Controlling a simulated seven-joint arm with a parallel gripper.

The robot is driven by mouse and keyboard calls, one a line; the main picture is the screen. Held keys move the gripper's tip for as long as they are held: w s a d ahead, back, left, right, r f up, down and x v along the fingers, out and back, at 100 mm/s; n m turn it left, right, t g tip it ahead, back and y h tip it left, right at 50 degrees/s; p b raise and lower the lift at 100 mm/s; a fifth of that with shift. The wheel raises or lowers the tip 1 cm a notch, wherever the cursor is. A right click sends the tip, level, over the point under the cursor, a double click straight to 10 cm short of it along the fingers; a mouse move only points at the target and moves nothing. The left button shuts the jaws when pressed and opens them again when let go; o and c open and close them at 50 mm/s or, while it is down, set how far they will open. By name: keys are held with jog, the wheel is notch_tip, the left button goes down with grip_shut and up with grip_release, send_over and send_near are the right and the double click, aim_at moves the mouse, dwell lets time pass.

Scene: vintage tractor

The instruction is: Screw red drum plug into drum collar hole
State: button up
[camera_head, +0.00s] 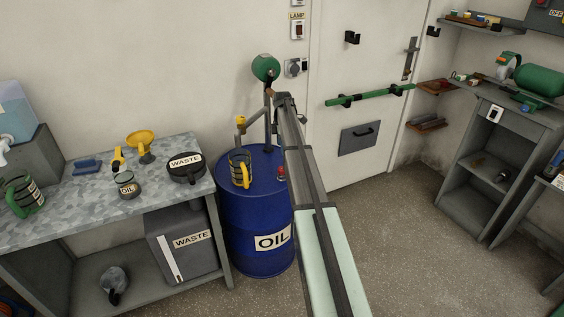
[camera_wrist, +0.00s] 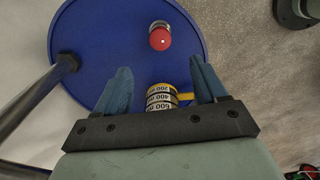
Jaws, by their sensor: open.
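The red drum plug (camera_head: 281,170) is on top of the blue oil drum (camera_head: 258,215), right of the measuring jug. In the wrist view the plug (camera_wrist: 159,40) is a round red cap with a pale metallic rim behind it, probably the collar. I cannot tell whether it is seated or threaded; the hole is hidden. My gripper (camera_wrist: 165,83) is open with blue fingers spread above the drum, and the plug lies beyond the fingertips. The marked measuring jug (camera_wrist: 161,97) shows between the fingers, apparently below them. In the head view my arm hides the fingers.
The yellow-handled jug (camera_head: 241,172) stands on the drum beside the hand pump (camera_head: 266,110), whose post rises at the back. The workbench (camera_head: 75,218) at left holds a waste pan (camera_head: 185,167), yellow funnel (camera_head: 140,143) and oil can (camera_head: 127,185). Floor right of the drum is clear.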

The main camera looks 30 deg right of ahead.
aim_at(282, 168)
notch_tip(282, 168, down, 14)
jog(key=n, duration=0.9)
jog(key=shift+n, duration=0.3)
jog(key=shift+r, duration=0.1)
jog(key=c, duration=1.2)
jog(key=shift+o, duration=0.2)
jog(key=shift+m, duration=0.9)
jog(key=shift+m, duration=0.8)
